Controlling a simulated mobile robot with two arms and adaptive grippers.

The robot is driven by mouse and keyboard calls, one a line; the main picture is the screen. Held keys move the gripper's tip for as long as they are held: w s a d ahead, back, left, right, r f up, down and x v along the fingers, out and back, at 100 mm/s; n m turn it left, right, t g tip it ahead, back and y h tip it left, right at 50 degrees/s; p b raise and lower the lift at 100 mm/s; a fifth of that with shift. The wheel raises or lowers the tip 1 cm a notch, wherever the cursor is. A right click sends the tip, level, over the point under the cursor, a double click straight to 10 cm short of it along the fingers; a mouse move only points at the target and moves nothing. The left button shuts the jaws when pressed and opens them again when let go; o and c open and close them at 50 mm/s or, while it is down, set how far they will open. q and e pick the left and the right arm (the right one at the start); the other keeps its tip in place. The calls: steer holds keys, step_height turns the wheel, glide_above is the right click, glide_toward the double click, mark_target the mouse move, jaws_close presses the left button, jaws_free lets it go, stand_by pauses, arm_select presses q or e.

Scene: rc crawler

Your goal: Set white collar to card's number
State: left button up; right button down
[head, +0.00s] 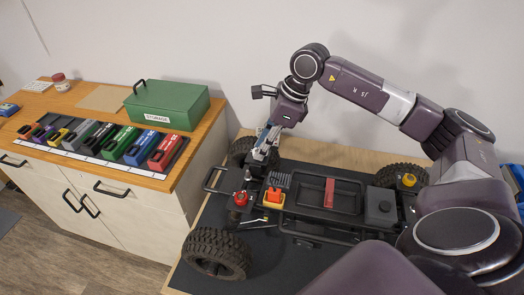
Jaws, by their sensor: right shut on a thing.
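The RC crawler chassis (318,207) stands on a dark mat on the right-hand bench, with its big black tyres (217,254) at the corners. My right gripper (265,148) points down at the chassis's far left corner, beside the far left wheel (240,150). It is shut on a small part there, which the fingers mostly hide. I cannot tell whether that part is the white collar; its setting cannot be read. A small white card (38,86) lies at the back left of the wooden counter, its print too small to read. My left gripper is out of view.
A green storage box (167,103) and a row of coloured cases (123,142) sit on the wooden counter (60,103). A red-lidded jar (61,83) stands at the back. Red and orange parts (273,197) stick up from the chassis near my gripper.

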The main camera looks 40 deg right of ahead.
steer(key=m+b, duration=0.1)
steer(key=m+t+b, duration=0.1)
steer(key=m, duration=0.1)
steer(key=shift+s+a+f+h, duration=0.1)
steer(key=shift+a+f+h, duration=0.05)
steer(key=shift+h, duration=0.25)
steer(key=shift+m+h+b, duration=0.4)
steer(key=shift+m, duration=0.8)
steer(key=c, duration=1.7)
jaws_free()
steer(key=v, duration=1.2)
steer(key=shift+s, duration=0.15)
